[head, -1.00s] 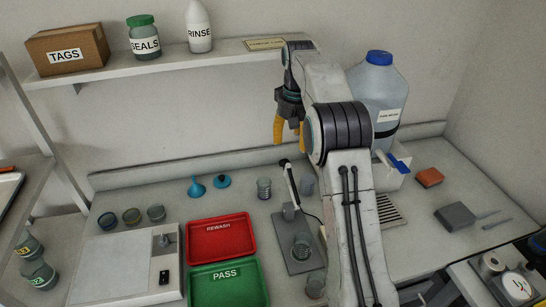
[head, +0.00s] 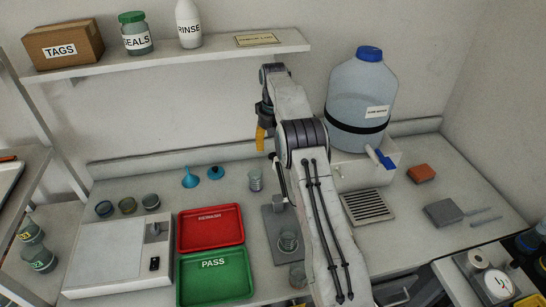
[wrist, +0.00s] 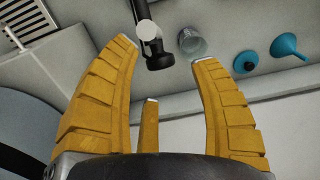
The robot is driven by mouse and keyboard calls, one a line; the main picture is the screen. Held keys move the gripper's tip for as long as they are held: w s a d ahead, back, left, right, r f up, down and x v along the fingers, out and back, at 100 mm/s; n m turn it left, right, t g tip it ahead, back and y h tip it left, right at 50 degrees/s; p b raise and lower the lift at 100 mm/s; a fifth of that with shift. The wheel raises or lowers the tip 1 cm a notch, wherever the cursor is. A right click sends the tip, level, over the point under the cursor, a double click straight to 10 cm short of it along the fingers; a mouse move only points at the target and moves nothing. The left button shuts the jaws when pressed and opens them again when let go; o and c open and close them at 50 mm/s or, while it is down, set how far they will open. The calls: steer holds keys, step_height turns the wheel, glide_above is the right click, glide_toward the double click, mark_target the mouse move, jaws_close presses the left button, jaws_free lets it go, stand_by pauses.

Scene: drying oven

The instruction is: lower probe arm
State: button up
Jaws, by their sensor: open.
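The probe arm is a slim upright dark piece (head: 280,178) on a stand with a flat grey base (head: 271,222); in the head view my own arm hides most of it. In the wrist view its black end with a round white knob (wrist: 150,34) lies just beyond the fingertips, nearer the left finger. My gripper (wrist: 167,55) has its yellow fingers spread open with nothing held. In the head view my gripper (head: 261,138) shows as one yellow finger above the back of the bench. A glass beaker (head: 288,240) stands on the stand's base.
An empty glass (head: 255,180), blue funnel (head: 191,178) and blue cap (head: 215,172) are at the back. Red (head: 210,229) and green (head: 214,278) trays lie left of the stand. A large water jug (head: 360,95) stands right of my arm. A shelf (head: 215,53) runs above.

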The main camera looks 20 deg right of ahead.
mark_target(273, 156)
steer(key=shift+f, duration=2.15)
steer(key=shift+r, duration=0.1)
jaws_close()
